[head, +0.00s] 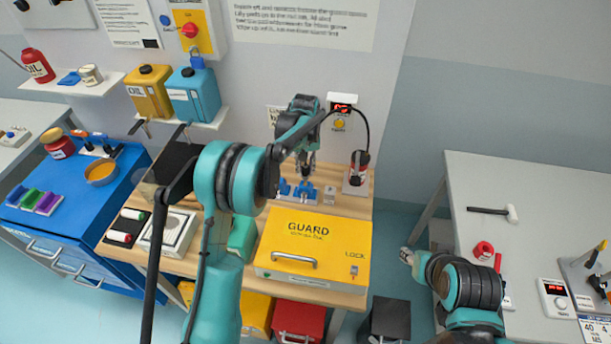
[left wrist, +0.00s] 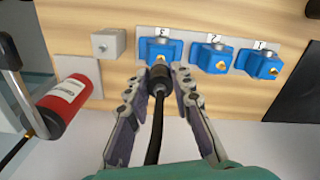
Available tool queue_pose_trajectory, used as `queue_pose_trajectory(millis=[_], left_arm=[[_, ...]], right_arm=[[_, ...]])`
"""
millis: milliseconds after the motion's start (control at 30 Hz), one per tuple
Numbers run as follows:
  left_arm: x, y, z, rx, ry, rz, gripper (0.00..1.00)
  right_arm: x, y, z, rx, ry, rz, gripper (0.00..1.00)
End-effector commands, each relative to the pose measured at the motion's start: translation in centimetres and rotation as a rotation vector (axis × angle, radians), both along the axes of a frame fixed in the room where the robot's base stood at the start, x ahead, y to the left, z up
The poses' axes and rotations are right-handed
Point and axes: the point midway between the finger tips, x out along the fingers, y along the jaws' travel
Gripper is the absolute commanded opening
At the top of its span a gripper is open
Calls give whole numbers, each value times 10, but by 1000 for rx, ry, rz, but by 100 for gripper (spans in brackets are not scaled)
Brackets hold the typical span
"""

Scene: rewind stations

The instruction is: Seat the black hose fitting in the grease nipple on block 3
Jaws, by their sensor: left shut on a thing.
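My left gripper (left wrist: 158,80) is shut on the black hose fitting (left wrist: 158,74), with the black hose (left wrist: 154,135) running back between the fingers. The fitting's front end is right at blue block 3 (left wrist: 174,50) and covers its nipple; I cannot tell whether it is seated or just in front. Blue block 2 (left wrist: 211,58) and block 1 (left wrist: 262,64) show bare brass nipples. In the head view my left gripper (head: 306,166) is over the blue blocks (head: 305,189). My right gripper (head: 407,256) is away at the right, its fingers too small to judge.
A grey block (left wrist: 108,43) stands beside block 3. A red canister (left wrist: 70,100) stands close by; it also shows in the head view (head: 354,181). The yellow guard box (head: 315,240) fills the bench front. A white table (head: 540,190) stands right.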

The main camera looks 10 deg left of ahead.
Motion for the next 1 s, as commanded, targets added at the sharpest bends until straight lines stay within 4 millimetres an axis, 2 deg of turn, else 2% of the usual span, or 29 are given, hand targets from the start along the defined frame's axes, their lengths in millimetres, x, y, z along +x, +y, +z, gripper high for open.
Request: queue_pose_trajectory(millis=[200,600,633,700,1000], left_arm=[[0,0,-32,0,0,0,0],[0,0,-38,0,0,0,0],[0,0,-37,0,0,1,30],[0,0,-37,0,0,1,43],[0,0,-35,0,0,1,43]], right_arm=[[0,0,-6,0,0,0,40],[0,0,-10,0,0,0,40],[0,0,-9,0,0,0,40],[0,0,-9,0,0,0,40],[0,0,-7,0,0,0,40]])
